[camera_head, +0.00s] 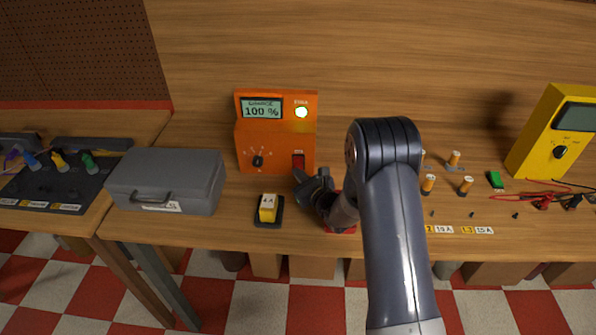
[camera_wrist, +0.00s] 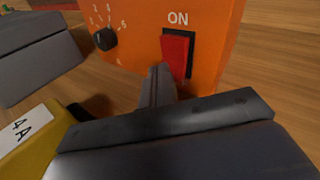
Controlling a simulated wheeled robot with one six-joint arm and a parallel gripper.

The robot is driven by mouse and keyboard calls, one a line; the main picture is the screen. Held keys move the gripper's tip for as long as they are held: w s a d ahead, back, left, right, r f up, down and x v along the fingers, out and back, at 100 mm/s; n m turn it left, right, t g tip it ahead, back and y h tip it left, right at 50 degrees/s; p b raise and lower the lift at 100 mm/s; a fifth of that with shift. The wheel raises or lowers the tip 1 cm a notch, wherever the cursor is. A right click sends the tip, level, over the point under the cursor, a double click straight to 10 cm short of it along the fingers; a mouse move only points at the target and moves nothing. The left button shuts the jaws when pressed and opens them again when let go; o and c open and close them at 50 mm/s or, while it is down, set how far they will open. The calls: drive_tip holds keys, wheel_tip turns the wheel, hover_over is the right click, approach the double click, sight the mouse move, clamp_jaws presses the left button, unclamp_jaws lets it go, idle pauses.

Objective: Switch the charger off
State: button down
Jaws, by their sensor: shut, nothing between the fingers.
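The orange charger (camera_head: 276,132) stands upright at the back of the bench. Its display reads 100 % and a green-white lamp (camera_head: 301,112) is lit. Its red rocker switch (camera_wrist: 177,54) sits under the word ON in the wrist view; in the head view the switch (camera_head: 298,161) is low on the right of the front face. My gripper (camera_wrist: 160,82) is shut and empty, its fingertips just in front of and slightly left of and below the switch. I cannot tell whether they touch the charger. A black dial (camera_wrist: 105,39) is left of the switch.
A yellow battery (camera_head: 268,208) sits in a black holder in front of the charger. A grey case (camera_head: 166,181) stands to the left. A yellow meter (camera_head: 557,134), red and black leads and small posts are on the right. Part of the bench is hidden behind my arm.

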drive_tip(key=shift+w+f, duration=0.1)
drive_tip(key=shift+w, duration=0.05)
idle(0.5)
drive_tip(key=shift+s+r+b, duration=0.4)
drive_tip(key=shift+s, duration=0.4)
drive_tip(key=shift+s+a+r, duration=0.1)
drive_tip(key=shift+s+r, duration=0.25)
drive_tip(key=shift+s, duration=0.4)
drive_tip(key=shift+s+r, duration=0.35)
drive_tip(key=shift+s, duration=0.4)
drive_tip(key=shift+s+a+r, duration=0.1)
drive_tip(key=shift+s+r, duration=0.25)
drive_tip(key=shift+s, duration=0.4)
drive_tip(key=shift+d, duration=0.1)
